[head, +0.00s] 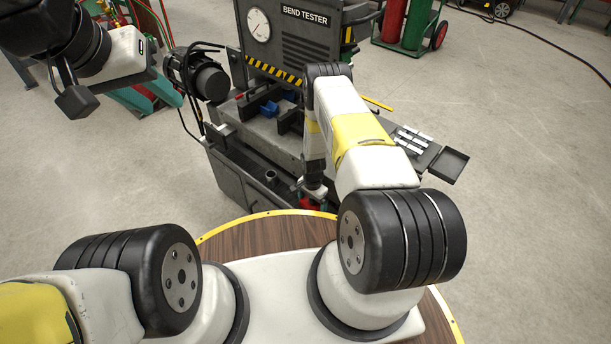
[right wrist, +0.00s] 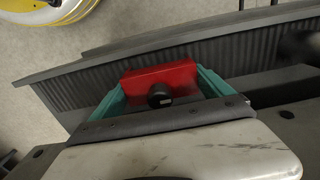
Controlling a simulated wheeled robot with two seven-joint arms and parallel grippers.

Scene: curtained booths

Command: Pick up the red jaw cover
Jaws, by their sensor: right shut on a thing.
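The red jaw cover (right wrist: 182,74) is a red block with a round black knob, seen in the right wrist view between the teal fingers of my right gripper (right wrist: 165,84). The fingers are closed on its two sides. In the head view, my right gripper (head: 314,192) points down at the front tray of the bend tester, and a little of the red cover (head: 306,203) shows beside it. The arm hides most of it. I cannot tell whether the cover touches the tray.
The bend tester (head: 308,52) stands behind, with a gauge and striped edge. Its dark front tray (head: 236,178) has ribbed walls close around my right gripper. A side shelf (head: 449,164) holds several metal bars. Gas cylinders (head: 415,25) stand behind. Floor at right is clear.

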